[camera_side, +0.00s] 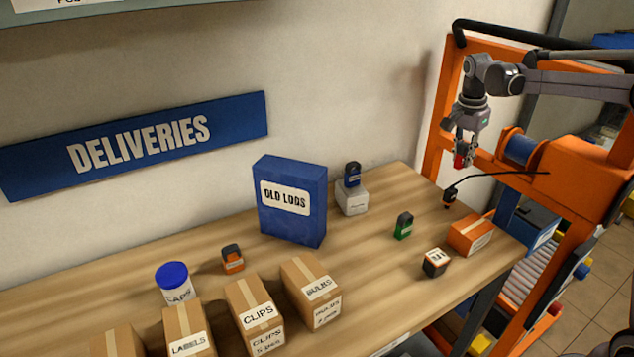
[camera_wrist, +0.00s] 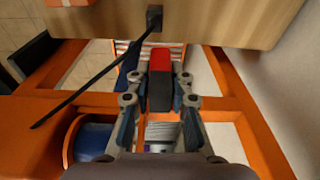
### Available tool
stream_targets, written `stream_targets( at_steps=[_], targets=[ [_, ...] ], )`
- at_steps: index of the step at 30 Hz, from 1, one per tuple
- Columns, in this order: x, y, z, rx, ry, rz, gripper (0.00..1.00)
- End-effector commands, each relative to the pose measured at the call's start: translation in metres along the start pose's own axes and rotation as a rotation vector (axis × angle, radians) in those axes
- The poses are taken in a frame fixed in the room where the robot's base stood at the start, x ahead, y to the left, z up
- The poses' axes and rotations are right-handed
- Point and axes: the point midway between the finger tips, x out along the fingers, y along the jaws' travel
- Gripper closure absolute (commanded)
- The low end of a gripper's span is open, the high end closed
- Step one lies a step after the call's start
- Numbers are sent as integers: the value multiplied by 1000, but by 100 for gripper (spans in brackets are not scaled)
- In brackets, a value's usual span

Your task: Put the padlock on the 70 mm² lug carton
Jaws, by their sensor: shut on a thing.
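My gripper (camera_side: 461,150) is shut on a red and black block-like thing, which looks like a padlock (camera_side: 461,161). Which carton is the 70 mm² lug carton cannot be read. Candidates are the small white carton (camera_side: 351,202), with a blue and black padlock (camera_side: 352,175) on top, and the orange carton (camera_side: 471,236) near the right edge.
A blue OLD LOGS box (camera_side: 292,203) stands behind. A black cable (camera_side: 490,176) ends at the bench's right. Brown cartons (camera_side: 310,291) line the front.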

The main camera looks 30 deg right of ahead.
Motion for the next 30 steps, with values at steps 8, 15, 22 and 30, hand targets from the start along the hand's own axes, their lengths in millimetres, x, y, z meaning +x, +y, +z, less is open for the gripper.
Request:
stream_targets(
  at_steps=[8, 15, 22, 30],
  targets=[
    [-30, 66, -9, 14, 0, 1, 100],
    [-48, 131, -6, 26, -1, 2, 100],
    [-55, 187, 4, 35, -1, 2, 100],
    [-55, 218, 13, 39, 0, 1, 100]
  ],
)
